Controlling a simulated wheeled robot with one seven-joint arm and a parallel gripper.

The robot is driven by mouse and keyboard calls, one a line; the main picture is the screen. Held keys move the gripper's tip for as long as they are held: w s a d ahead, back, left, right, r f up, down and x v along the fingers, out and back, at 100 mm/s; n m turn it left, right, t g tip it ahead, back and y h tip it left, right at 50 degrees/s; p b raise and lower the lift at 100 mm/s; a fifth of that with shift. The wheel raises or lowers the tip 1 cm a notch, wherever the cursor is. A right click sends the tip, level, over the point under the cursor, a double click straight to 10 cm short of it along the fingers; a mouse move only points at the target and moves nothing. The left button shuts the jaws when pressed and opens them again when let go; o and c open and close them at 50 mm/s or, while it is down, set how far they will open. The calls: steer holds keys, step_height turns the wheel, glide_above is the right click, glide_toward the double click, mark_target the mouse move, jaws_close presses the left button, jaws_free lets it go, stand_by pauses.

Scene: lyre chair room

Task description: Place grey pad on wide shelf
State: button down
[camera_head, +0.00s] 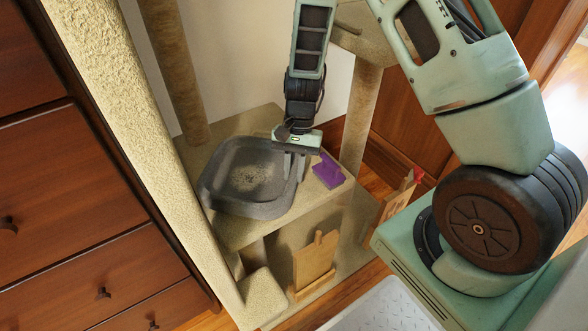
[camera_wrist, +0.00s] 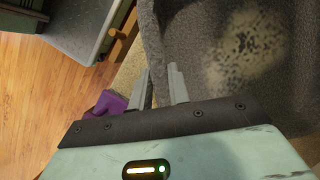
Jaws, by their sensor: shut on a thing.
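The grey pad (camera_head: 240,208) is a square, tray-like piece with a raised rim and a pale speckled patch in its middle. In the head view it is over the beige carpeted wide shelf (camera_head: 312,205), near the shelf's left edge. I cannot tell whether it rests fully on the shelf or hangs slightly above it. My gripper (camera_head: 293,163) points down at the pad's right side and is shut on its rim. In the wrist view my gripper (camera_wrist: 162,72) has one finger on each side of the pad's grey rim (camera_wrist: 152,35), and the pad fills the right side.
A purple object (camera_head: 328,170) lies on the shelf just right of my gripper. Carpeted posts (camera_head: 175,70) rise around the shelf. A wooden board (camera_head: 315,262) stands below it. A brown drawer cabinet (camera_head: 70,190) is at left.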

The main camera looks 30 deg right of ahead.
steer(key=shift+f, duration=0.5)
stand_by(0.4)
steer(key=c, duration=1.3)
jaws_free()
steer(key=shift+o, duration=0.2)
steer(key=p+v, duration=0.5)
steer(key=v, duration=1.2)
steer(key=shift+r, duration=0.2)
